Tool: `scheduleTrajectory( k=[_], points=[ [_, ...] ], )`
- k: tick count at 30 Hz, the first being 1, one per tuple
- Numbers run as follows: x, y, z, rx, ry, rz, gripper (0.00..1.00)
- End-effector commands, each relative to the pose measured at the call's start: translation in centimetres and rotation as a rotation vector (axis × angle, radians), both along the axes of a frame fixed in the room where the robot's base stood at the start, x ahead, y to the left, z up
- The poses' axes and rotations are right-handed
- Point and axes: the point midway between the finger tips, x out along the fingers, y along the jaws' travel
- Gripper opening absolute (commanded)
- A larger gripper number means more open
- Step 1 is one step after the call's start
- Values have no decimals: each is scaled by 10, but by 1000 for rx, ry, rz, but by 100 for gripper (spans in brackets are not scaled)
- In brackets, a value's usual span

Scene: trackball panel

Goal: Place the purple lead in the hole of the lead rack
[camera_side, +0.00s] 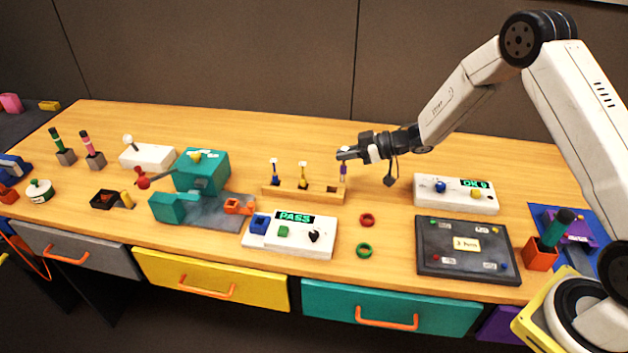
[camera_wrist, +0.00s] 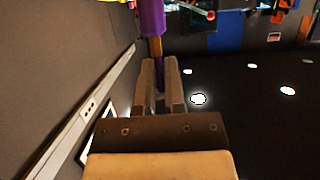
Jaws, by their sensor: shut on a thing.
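My gripper (camera_side: 348,154) is shut on the purple lead (camera_side: 343,170), which hangs roughly upright below the fingertips. The lead is over or just beside the right end of the wooden lead rack (camera_side: 288,194); I cannot tell whether its lower tip touches the rack. A dark hole (camera_side: 331,189) shows in the rack just left of the lead. In the wrist view the purple lead (camera_wrist: 151,18) extends beyond the fingertips (camera_wrist: 160,66).
A white box reading OK (camera_side: 456,205) stands right of the rack, and a white PASS box (camera_side: 290,246) stands in front. A red ring (camera_side: 367,220) and a green ring (camera_side: 363,250) lie between them. A teal machine (camera_side: 203,171) stands to the left. The table behind the rack is clear.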

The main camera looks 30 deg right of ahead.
Motion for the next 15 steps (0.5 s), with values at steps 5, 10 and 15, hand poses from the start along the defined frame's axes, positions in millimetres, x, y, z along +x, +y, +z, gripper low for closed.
scheduleTrajectory(
  k=[5, 10, 15],
  points=[
    [15, 1, -20, 0, 1, 1, 0],
    [28, 1, -36, 0, 2, 1, 0],
    [36, 1, -44, -1, 1, 0, 0]
  ],
)
